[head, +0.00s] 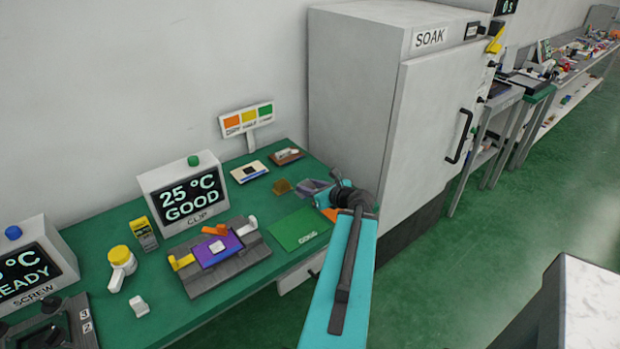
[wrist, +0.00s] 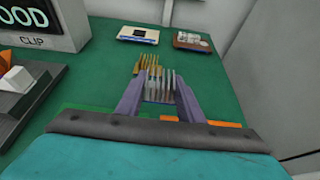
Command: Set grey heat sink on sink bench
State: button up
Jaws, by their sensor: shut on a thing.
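My gripper (wrist: 160,88) is shut on the grey heat sink (wrist: 160,84), whose upright fins show between the fingers in the wrist view. In the head view my gripper (head: 314,187) is over the far right part of the green-topped bench (head: 95,250), near the tall SOAK cabinet. The grey heat sink is hard to make out there. I cannot tell whether it touches the bench top. A gold finned heat sink (wrist: 149,64) stands just beyond it in the wrist view, and it also shows in the head view (head: 281,187). No part is labelled sink bench.
A lettered green mat (head: 298,228) lies in front of my gripper. The CLIP display (head: 185,190) and a grey fixture with a purple board (head: 217,249) stand to the left. Two small boards (head: 249,172) lie behind. The SOAK cabinet (head: 425,110) closes off the right.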

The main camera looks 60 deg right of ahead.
jog(key=shift+w+d+f+b, duration=0.15)
jog(key=shift+w+d+b, duration=0.1)
jog(key=shift+d+b, duration=0.45)
jog(key=shift+w+d, duration=0.1)
jog(key=shift+d, duration=0.05)
jog(key=shift+w+d+f+p, duration=0.15)
jog(key=shift+w+d+p, duration=0.45)
jog(key=shift+d, duration=1.25)
jog(key=shift+w+d+f+p, duration=0.15)
jog(key=shift+w+d+p, duration=0.45)
jog(key=shift+d, duration=1.3)
jog(key=shift+w+d+f+p, duration=0.25)
jog(key=shift+w+d, duration=0.65)
jog(key=shift+d, duration=0.95)
jog(key=shift+r, duration=0.1)
jog(key=shift+w+d, duration=0.1)
jog(key=shift+d, duration=0.15)
jog(key=shift+w+d, duration=0.1)
jog(key=shift+d, duration=0.15)
jog(key=shift+a+f+p, duration=0.1)
jog(key=shift+f+p, duration=0.65)
jog(key=shift+f, duration=1.05)
jog(key=shift+f, duration=0.15)
